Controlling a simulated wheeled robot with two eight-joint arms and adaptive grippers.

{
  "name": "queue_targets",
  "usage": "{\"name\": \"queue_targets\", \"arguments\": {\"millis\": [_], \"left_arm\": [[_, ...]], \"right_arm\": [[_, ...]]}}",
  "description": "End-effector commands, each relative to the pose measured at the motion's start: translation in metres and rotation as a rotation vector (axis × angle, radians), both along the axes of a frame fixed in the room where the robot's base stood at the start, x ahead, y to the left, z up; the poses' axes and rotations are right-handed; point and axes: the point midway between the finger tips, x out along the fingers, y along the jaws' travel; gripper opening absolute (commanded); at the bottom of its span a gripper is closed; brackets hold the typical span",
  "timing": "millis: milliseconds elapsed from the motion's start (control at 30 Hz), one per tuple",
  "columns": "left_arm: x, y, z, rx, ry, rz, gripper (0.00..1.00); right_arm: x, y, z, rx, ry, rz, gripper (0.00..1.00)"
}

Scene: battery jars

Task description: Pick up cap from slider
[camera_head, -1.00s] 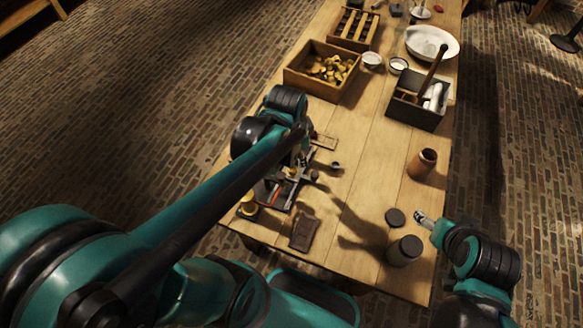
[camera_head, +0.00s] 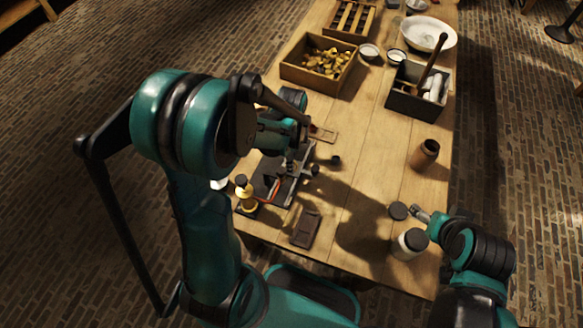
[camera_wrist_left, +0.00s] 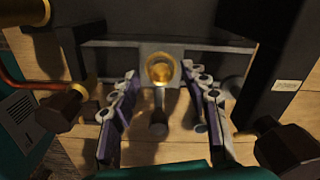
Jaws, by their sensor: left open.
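A small round brass-coloured cap (camera_wrist_left: 160,68) sits on a grey slider block (camera_wrist_left: 174,88) in the middle of the left wrist view. My left gripper (camera_wrist_left: 160,82) is open, with one finger on each side of the cap and a gap to it on both sides. In the head view the left gripper hangs over the dark apparatus (camera_head: 268,182) that carries the slider; my arm hides the cap there, and the fingertips are not clear.
A pale jar with a dark top (camera_head: 408,244) stands near the right gripper, and a brown jar (camera_head: 425,153) stands farther back. A yellow bottle (camera_head: 244,196) and a dark flat block (camera_head: 306,229) are near the apparatus. Dark upright parts (camera_wrist_left: 270,65) flank the left gripper.

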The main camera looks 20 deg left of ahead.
Motion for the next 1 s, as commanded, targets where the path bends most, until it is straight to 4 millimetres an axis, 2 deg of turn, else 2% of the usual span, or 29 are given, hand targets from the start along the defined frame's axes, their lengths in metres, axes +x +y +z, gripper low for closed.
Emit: {"name": "queue_targets", "arguments": {"millis": [33, 100, 300, 467, 500, 867, 1000], "left_arm": [[0.001, 0.0, -0.011, 0.0, 0.0, 0.0, 0.46], [0.001, 0.0, -0.016, 0.0, 0.0, 0.0, 0.46], [0.0, 0.0, -0.014, 0.0, 0.0, 0.0, 0.46], [0.001, 0.0, -0.014, 0.0, -0.001, 0.001, 0.12], [0.001, 0.0, -0.014, 0.0, -0.001, 0.001, 0.11], [0.001, 0.0, -0.013, 0.0, -0.001, 0.001, 0.1], [0.0, 0.0, -0.005, 0.0, -0.001, 0.001, 0.1]], "right_arm": [[0.0, 0.0, -0.007, 0.0, 0.0, 0.0, 0.71], [0.0, 0.0, -0.008, 0.0, 0.0, 0.0, 0.71], [0.0, 0.0, -0.006, 0.0, 0.0, 0.0, 0.71], [0.0, 0.0, -0.006, 0.0, 0.0, 0.0, 0.71], [0.0, 0.0, -0.006, 0.0, 0.0, 0.0, 0.71], [0.0, 0.0, -0.006, 0.0, 0.0, 0.0, 0.71], [0.0, 0.0, -0.001, 0.0, 0.0, 0.0, 0.71]]}}
